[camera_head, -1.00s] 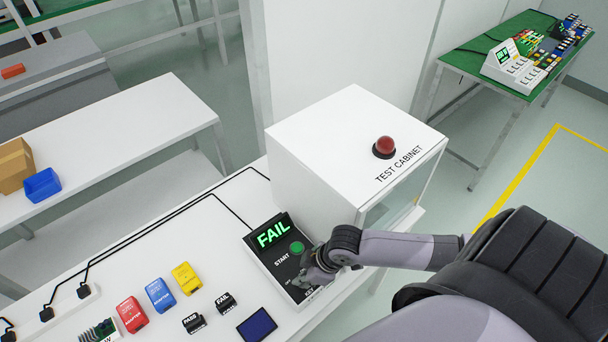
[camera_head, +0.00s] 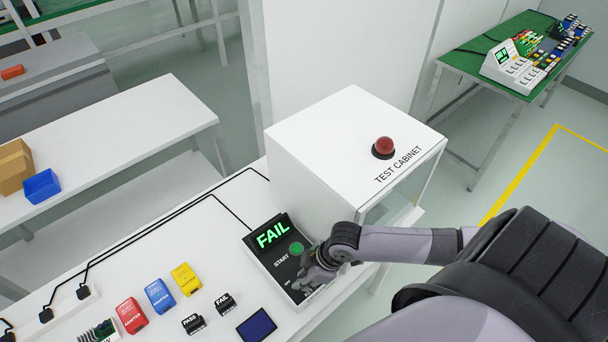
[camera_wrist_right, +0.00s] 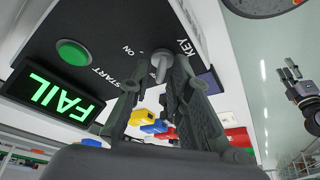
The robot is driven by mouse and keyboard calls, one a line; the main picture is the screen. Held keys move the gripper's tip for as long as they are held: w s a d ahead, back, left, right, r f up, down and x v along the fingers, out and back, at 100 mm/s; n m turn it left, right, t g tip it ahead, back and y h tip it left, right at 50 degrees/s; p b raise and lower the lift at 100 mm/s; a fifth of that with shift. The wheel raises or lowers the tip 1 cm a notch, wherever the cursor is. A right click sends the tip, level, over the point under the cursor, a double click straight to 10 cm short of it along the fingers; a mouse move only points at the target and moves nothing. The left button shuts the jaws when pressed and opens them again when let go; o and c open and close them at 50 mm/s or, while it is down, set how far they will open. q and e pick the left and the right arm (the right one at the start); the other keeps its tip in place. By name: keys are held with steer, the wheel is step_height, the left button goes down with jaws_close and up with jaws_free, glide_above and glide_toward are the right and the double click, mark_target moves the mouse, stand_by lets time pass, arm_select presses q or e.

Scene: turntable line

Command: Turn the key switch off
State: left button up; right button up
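The control box (camera_head: 262,262) stands beside the test cabinet, with a lit green FAIL display (camera_head: 272,235) and a green START button (camera_head: 297,248). In the right wrist view, the grey key switch (camera_wrist_right: 161,66) sits on the dark panel by the KEY and ON labels. My right gripper (camera_wrist_right: 158,76) has its fingertips on either side of the key, with a gap visible at the left finger. In the head view my right gripper (camera_head: 312,277) covers the key. My left gripper (camera_wrist_right: 290,74) shows at the right edge of the wrist view, fingers apart and empty.
The white test cabinet (camera_head: 328,140) with a red dome (camera_head: 384,147) stands right behind the box. Red, blue and yellow adapters (camera_head: 186,279), PASS and FAIL blocks (camera_head: 224,303) and a dark blue pad (camera_head: 257,325) lie left of my right gripper.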

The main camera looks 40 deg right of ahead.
steer(key=shift+o, duration=0.5)
steer(key=shift+r, duration=0.1)
steer(key=v, duration=1.1)
steer(key=shift+s+r, duration=0.2)
steer(key=shift+r, duration=0.15)
steer(key=shift+s+d+f, duration=0.1)
